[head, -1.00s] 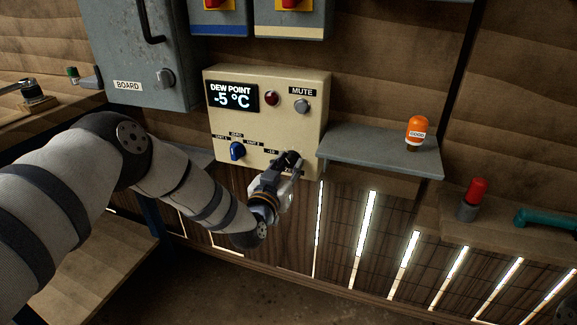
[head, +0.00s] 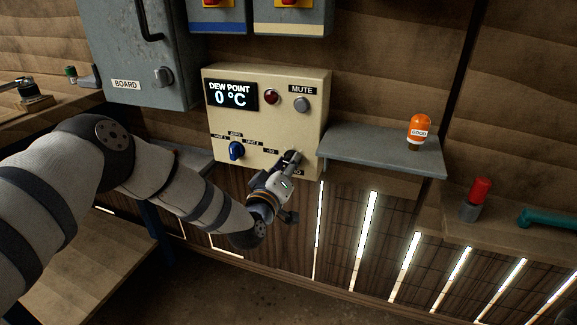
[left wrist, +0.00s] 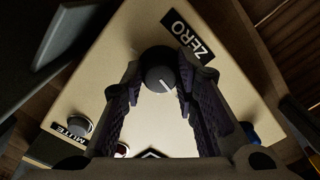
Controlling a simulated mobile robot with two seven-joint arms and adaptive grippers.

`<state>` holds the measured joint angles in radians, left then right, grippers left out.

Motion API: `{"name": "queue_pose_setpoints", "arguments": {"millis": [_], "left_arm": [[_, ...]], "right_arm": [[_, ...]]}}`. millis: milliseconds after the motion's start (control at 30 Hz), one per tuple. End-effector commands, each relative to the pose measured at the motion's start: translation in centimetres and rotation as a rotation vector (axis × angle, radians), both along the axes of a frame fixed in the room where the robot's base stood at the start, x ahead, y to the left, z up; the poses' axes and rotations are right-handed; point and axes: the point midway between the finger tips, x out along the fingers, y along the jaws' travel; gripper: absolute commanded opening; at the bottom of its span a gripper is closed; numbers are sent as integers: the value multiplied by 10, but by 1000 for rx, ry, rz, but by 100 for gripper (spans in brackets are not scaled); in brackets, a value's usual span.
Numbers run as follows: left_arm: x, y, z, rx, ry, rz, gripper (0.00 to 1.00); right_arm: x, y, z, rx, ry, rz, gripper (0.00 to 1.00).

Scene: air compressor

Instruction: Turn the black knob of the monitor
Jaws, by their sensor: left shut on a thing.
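The cream monitor box (head: 265,128) hangs on the wooden wall, and its display (head: 230,95) reads "DEW POINT 0 °C". The black knob (left wrist: 160,70) with a white pointer line sits between my finger pads in the left wrist view, beside a "ZERO" label (left wrist: 190,40). In the head view the knob is mostly hidden by my left gripper (head: 287,163), at the box's lower right. My left gripper is shut on the knob, with a finger on either side. My right gripper is in neither view.
A blue knob (head: 236,150) sits at the box's lower left. A red lamp (head: 271,97) and a grey mute button (head: 302,104) are above.

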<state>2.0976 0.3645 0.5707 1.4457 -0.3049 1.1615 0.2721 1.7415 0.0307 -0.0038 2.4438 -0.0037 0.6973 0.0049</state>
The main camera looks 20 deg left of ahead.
Motion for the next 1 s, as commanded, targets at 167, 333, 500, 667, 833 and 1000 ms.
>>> {"name": "queue_pose_setpoints", "arguments": {"millis": [167, 333, 500, 667, 833, 1000], "left_arm": [[-1, -1, -4, -36, 9, -2, 0], [-1, -1, -4, -47, 10, -3, 0], [-1, -1, -4, -48, 10, -3, 0], [-1, -1, -4, -48, 11, -4, 32], [-1, -1, -3, -47, 8, -2, 48], [-1, -1, -2, -46, 6, -1, 48]], "right_arm": [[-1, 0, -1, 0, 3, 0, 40], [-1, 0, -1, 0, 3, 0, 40], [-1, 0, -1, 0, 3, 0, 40], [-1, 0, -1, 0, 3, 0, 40], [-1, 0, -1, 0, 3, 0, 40], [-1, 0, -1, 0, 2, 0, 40]]}}
